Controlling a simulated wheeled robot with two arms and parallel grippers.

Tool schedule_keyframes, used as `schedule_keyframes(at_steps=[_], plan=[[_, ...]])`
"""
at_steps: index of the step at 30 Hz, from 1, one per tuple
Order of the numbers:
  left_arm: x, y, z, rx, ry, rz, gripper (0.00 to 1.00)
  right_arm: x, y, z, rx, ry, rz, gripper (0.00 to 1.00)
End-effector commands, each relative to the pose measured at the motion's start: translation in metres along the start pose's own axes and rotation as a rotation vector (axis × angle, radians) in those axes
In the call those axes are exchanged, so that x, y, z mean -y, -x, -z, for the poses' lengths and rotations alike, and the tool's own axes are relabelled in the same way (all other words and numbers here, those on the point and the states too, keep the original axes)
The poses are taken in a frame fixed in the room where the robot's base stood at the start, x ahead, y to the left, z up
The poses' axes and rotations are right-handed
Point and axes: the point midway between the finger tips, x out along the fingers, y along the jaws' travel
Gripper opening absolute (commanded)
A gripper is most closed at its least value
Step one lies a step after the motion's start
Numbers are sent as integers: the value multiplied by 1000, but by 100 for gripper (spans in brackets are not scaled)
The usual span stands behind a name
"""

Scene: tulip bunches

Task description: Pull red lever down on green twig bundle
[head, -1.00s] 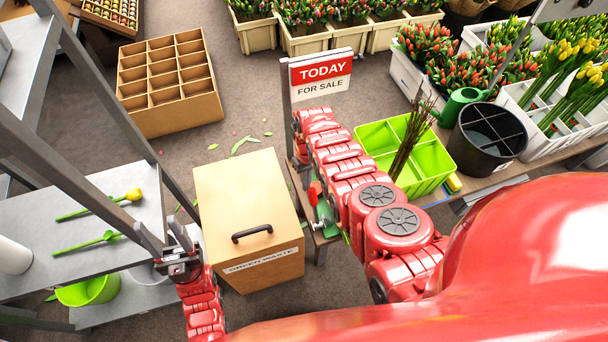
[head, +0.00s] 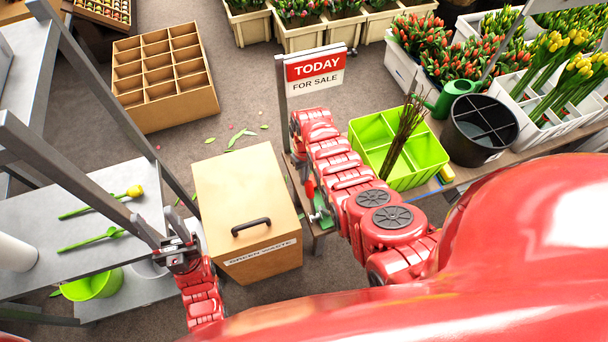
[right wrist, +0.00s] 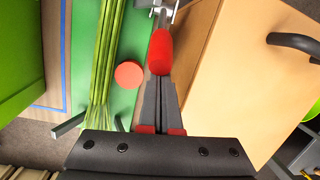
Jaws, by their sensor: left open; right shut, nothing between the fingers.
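A bundle of long green stems (right wrist: 106,62) lies on a green board (right wrist: 130,50) in the right wrist view, beside a round red disc (right wrist: 128,74). The red lever handle (right wrist: 160,52) is on a metal mount at the board's edge, close to the brown box. It also shows small in the head view (head: 310,188). My right gripper (right wrist: 158,80) is shut and empty, its fingertips at the handle's near end; whether they touch cannot be told. In the head view my right arm hides the gripper and most of the board. My left gripper (head: 156,214) is open and empty by the left shelf.
A brown green-waste box (head: 240,185) with a black handle stands just left of the lever. A sign (head: 315,72) rises behind it. A lime crate (head: 423,172) with brown twigs (head: 405,135) is at right.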

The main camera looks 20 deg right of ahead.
Motion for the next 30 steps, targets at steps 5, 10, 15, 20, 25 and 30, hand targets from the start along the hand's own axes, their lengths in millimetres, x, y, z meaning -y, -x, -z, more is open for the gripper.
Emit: schedule_keyframes(at_steps=[5, 10, 15, 20, 25, 30], plan=[[0, -6, 1, 0, 0, 0, 50, 0, 2, -2, -11, 1, -2, 0], [1, -11, 2, 0, 0, 0, 50, 1, 3, -3, -21, 1, -4, 0], [1, -16, 3, 0, 0, 0, 50, 1, 4, -5, -33, 2, -6, 0], [1, -23, 4, 0, 0, 0, 50, 2, 5, -8, -46, 3, -9, 0], [2, -35, 6, 0, 0, 0, 50, 3, 8, -12, -71, 5, -13, 0], [3, -52, 9, 0, 0, 0, 50, 4, 12, -18, -107, 7, -20, 0]])
